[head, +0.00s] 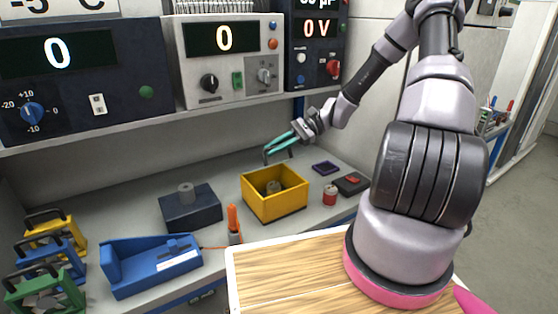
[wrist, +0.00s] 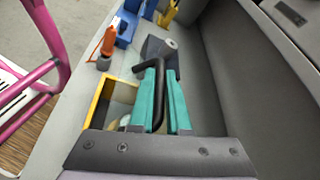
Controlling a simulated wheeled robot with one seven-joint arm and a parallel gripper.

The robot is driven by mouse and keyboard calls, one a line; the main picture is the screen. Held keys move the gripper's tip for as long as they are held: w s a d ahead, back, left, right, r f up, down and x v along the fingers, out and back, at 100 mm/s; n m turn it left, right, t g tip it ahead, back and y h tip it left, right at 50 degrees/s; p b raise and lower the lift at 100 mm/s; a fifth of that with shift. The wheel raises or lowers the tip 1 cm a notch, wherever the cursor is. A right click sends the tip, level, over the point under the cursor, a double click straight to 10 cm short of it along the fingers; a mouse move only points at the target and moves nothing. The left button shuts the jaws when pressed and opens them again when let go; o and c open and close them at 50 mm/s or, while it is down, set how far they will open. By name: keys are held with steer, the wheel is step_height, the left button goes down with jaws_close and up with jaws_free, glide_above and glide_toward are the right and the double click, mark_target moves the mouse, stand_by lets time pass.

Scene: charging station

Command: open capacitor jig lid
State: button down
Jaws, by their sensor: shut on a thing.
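My gripper (head: 278,149), with teal fingers, is above the back of the open yellow box (head: 262,206), which looks like the capacitor jig. In the wrist view, my gripper (wrist: 162,76) is shut on a bent black handle (wrist: 159,98), which lies between the teal fingers. The handle is apart from the box's front wall, and I cannot make out a lid panel under it. A grey-brown cylinder (head: 273,187) stands inside the box. The box shows at the left of the fingers in the wrist view (wrist: 95,105).
A dark block with a grey cylinder (head: 190,212) and an orange tool (head: 234,224) stand left of the box. A blue fixture (head: 150,265) is farther left. A red can (head: 330,195) and small dark trays are on the right. An instrument shelf (head: 200,108) overhangs the bench.

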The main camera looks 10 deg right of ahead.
steer(key=w+a+r+m+g, duration=0.2)
steer(key=w+r+m, duration=0.1)
steer(key=w, duration=0.5)
steer(key=shift+w+a+m+h, duration=0.2)
steer(key=shift+a+m+h, duration=0.2)
steer(key=shift+m, duration=0.1)
steer(key=shift+r, duration=0.1)
steer(key=c, duration=0.9)
jaws_free()
steer(key=shift+v, duration=3.8)
